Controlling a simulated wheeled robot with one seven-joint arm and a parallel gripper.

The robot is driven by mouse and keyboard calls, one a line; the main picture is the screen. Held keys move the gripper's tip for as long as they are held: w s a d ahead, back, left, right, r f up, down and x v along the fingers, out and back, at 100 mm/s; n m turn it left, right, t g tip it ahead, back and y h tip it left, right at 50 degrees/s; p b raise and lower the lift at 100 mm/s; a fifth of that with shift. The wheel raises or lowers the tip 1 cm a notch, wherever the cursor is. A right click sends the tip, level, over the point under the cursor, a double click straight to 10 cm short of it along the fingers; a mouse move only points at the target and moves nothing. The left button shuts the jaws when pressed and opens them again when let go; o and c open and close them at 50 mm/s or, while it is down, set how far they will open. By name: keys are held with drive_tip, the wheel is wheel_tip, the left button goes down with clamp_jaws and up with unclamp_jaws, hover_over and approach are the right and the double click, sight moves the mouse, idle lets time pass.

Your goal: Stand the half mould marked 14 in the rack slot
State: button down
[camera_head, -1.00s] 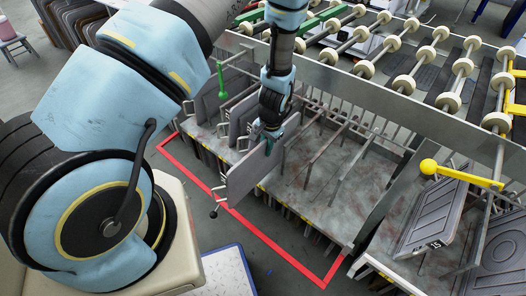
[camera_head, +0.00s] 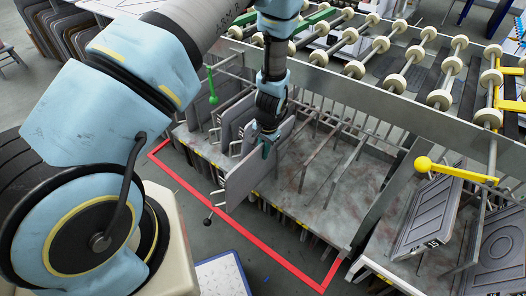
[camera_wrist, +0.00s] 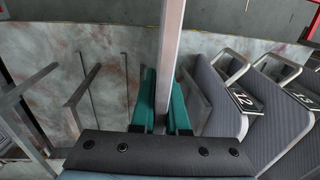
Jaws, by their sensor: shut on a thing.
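My gripper (camera_head: 266,143) is shut on a grey flat half mould (camera_head: 255,172), gripping its upper edge. The mould hangs upright above the rack (camera_head: 345,205), with its near lower corner over the rack's front edge. No number on it is readable, so I cannot tell whether it is marked 14. In the wrist view the green fingertips (camera_wrist: 163,103) clamp both sides of the mould, a pale bar seen edge-on (camera_wrist: 171,45). Bare rack dividers (camera_wrist: 82,88) stand to its left there. Whether its lower edge touches the rack floor is hidden.
Half moulds marked 12 (camera_wrist: 242,100) and 13 (camera_wrist: 302,97) stand to the right of the held one in the wrist view. A yellow ball-ended lever (camera_head: 424,164) and more moulds (camera_head: 432,212) are at the right.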

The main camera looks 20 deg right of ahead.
drive_tip(key=shift+r, duration=0.1)
drive_tip(key=c, duration=0.8)
unclamp_jaws()
drive_tip(key=shift+c, duration=0.2)
wheel_tip(320, 180, up, 11)
drive_tip(key=s+b, duration=0.1)
drive_tip(key=shift+d, duration=0.3)
